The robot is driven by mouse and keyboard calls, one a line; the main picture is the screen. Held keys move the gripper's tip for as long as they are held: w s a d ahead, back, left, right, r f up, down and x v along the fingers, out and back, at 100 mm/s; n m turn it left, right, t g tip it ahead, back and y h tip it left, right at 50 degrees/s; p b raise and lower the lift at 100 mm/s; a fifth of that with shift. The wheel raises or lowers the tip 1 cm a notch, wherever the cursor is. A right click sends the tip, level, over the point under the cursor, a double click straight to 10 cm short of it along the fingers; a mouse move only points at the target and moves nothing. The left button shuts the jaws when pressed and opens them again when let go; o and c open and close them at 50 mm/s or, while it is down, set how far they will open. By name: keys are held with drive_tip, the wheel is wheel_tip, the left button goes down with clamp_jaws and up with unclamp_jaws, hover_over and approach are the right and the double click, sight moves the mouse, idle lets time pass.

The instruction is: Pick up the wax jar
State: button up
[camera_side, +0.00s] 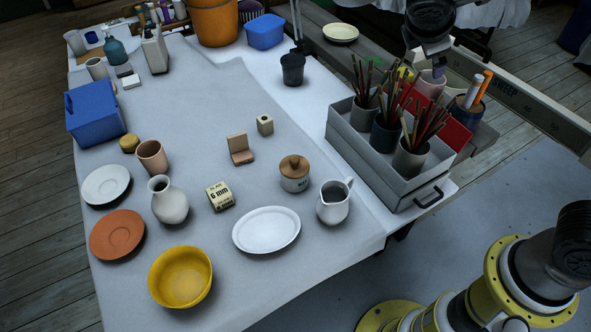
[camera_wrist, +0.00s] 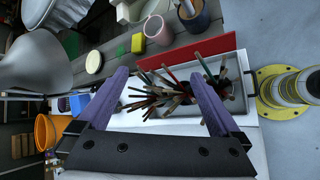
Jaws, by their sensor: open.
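In the side view, only part of the gripper shows at the top right.
A white pitcher (camera_side: 334,203) stands close to the jar's right, and the oval plate (camera_side: 267,230) lies just in front. The grey tray (camera_side: 395,188) holds upright pencils in pots. A wooden block (camera_side: 240,150) and a 6 mm box (camera_side: 220,196) are left of the jar.

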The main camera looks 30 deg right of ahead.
drive_tip(key=w+a+f+n+t+h, duration=0.1)
drive_tip(key=w+a+f+n, duration=0.35)
drive_tip(key=w+a, duration=0.2)
drive_tip(key=n+t, duration=0.4)
drive_tip(key=n, duration=0.3)
hover_over(292, 179)
drive_tip(key=w+d, duration=0.2)
drive_tip(key=d, duration=0.1)
wheel_tip(292, 179, down, 15)
drive_tip(key=shift+r, duration=0.2)
drive_tip(key=s+a+f+n, duration=0.1)
drive_tip(key=f, duration=0.2)
drive_tip(key=s+a+f+n, duration=0.1)
drive_tip(key=s+a+f, duration=0.1)
drive_tip(key=s+a+f+n+t, duration=0.1)
drive_tip(key=a+f, duration=0.1)
drive_tip(key=f, duration=0.1)
drive_tip(key=shift+s+a+f, duration=0.15)
drive_tip(key=shift+s+f, duration=0.15)
drive_tip(key=shift+s, duration=0.1)
drive_tip(key=shift+x, duration=3.6)
drive_tip(key=shift+w+a, duration=0.1)
drive_tip(key=shift+a, duration=0.05)
drive_tip(key=shift+r, duration=0.1)
drive_tip(key=c, duration=1.6)
